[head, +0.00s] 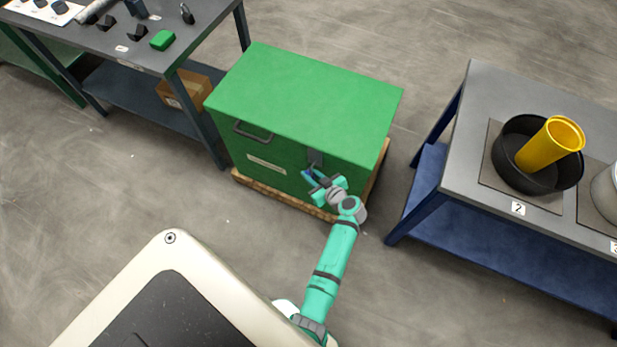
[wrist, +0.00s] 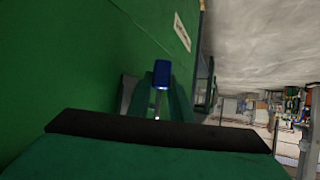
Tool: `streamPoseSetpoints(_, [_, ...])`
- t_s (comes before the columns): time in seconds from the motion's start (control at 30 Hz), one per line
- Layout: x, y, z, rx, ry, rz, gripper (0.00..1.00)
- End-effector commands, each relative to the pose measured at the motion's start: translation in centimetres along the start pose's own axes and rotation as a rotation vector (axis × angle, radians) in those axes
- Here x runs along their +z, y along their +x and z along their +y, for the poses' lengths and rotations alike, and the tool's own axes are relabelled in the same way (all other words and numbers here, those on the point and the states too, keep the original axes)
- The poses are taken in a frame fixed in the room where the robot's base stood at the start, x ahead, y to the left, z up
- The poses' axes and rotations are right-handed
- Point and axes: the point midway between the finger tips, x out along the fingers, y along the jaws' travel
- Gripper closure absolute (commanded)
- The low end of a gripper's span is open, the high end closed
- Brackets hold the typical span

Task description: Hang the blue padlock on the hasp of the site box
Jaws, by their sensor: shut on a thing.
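The green site box (head: 305,95) stands closed on a wooden pallet. Its hasp (head: 315,157) is a dark grey plate on the front face near the lid edge. My gripper (head: 318,180) is at that face, just below the hasp, shut on the blue padlock (head: 308,174). In the wrist view the padlock's blue body (wrist: 161,73) and a thin bright metal part below it show between my fingers. The box wall fills the left of that view. I cannot tell whether the shackle is through or touching the hasp, as the fingers hide part of it.
A grey table (head: 150,62) with small parts and a green block stands at the upper left. A blue-framed bench (head: 480,95) at the right holds a black pan with a yellow cylinder. Floor is free between box and tables.

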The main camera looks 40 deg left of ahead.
Motion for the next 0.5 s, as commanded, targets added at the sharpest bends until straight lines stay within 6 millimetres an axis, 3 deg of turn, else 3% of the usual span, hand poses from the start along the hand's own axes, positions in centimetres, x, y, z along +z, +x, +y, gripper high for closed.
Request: streamPoseSetpoints(0.5, [0.3, 1.4, 1.8, 0.004, 0.0, -0.003, 1.0])
